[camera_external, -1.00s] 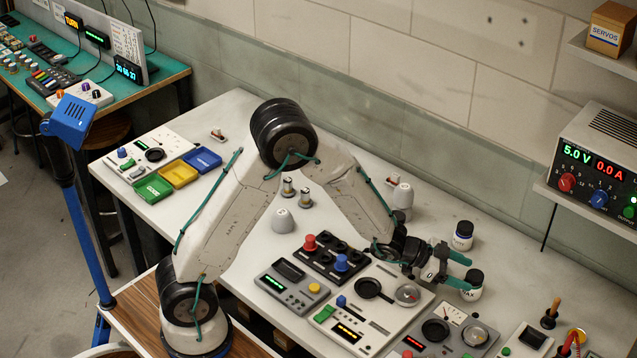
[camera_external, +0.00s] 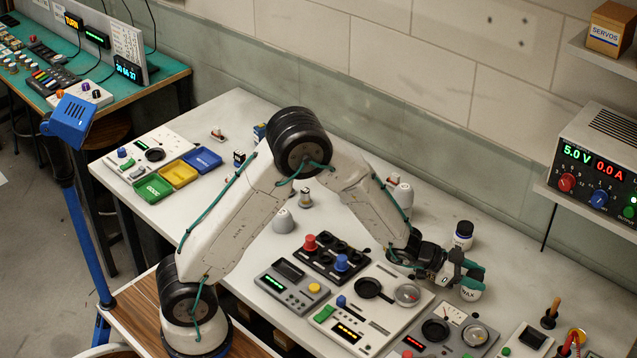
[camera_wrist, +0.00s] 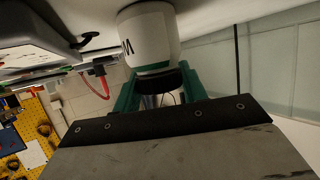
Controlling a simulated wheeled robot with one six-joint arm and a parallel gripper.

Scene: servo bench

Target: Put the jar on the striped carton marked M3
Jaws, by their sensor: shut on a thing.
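A white jar (camera_external: 469,294) with a label reading WAX stands at the right part of the bench. My gripper (camera_external: 474,269) is at its top, with the teal fingers closed around it and hiding its dark lid. In the wrist view the white jar (camera_wrist: 150,40) sits between the teal fingers of my gripper (camera_wrist: 155,84). I cannot see clearly whether the jar touches the bench. A second white jar with a dark lid (camera_external: 463,235) stands apart, behind my gripper. I cannot make out a striped carton marked M3 in either view.
Control panels (camera_external: 360,300) lie in front of and left of my gripper. A power supply (camera_external: 600,165) stands on a shelf at the right. Coloured trays (camera_external: 178,174) and small parts sit at the bench's far left. The bench (camera_external: 500,250) is bare right of the second jar.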

